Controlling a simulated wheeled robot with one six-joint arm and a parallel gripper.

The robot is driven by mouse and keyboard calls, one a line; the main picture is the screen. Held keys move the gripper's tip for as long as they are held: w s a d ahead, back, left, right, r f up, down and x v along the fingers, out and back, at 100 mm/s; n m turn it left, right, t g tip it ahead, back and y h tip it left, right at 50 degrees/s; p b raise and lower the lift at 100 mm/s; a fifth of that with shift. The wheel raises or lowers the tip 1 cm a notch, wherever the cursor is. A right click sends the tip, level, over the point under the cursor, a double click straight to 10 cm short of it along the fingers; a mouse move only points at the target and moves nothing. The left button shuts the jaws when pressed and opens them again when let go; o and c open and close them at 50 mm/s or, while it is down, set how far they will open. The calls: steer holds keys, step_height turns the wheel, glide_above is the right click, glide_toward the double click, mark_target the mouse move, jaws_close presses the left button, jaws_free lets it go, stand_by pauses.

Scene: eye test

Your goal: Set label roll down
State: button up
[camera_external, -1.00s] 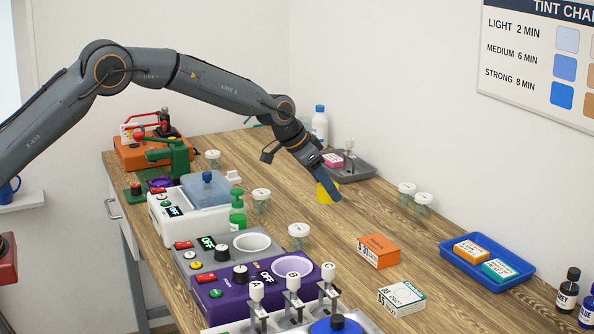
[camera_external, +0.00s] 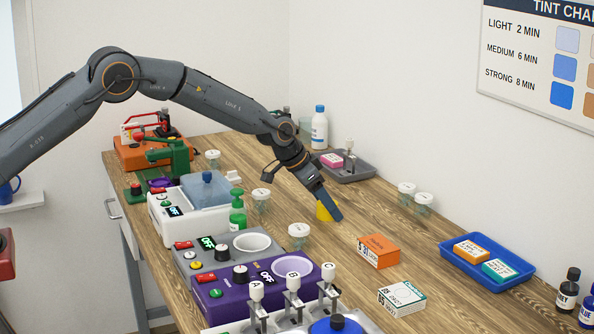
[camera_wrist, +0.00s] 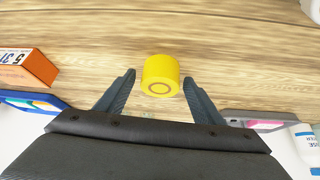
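The label roll is a yellow cylinder (camera_external: 325,212) with a ring on one face. It appears to stand on the wooden table, partly hidden behind a finger in the external view. In the wrist view the roll (camera_wrist: 160,73) is between the fingertips, its ringed face toward the camera. My gripper (camera_external: 332,206) points down at a slant over it. In the wrist view my gripper (camera_wrist: 159,78) is open, its two dark fingers either side of the roll with a narrow strip of table showing on each side.
A grey tray (camera_external: 367,170) with a pink box is behind the roll. An orange box (camera_external: 379,251) and a white box (camera_external: 401,298) are nearer, with a blue tray (camera_external: 518,281) to the right. Lidded jars (camera_external: 299,236) stand at left.

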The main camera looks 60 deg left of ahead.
steer(key=shift+s+r, duration=0.15)
steer(key=shift+r, duration=0.35)
steer(key=b+v, duration=0.2)
steer(key=v, duration=0.9)
steer(key=shift+s+r, duration=0.1)
steer(key=shift+r, duration=0.05)
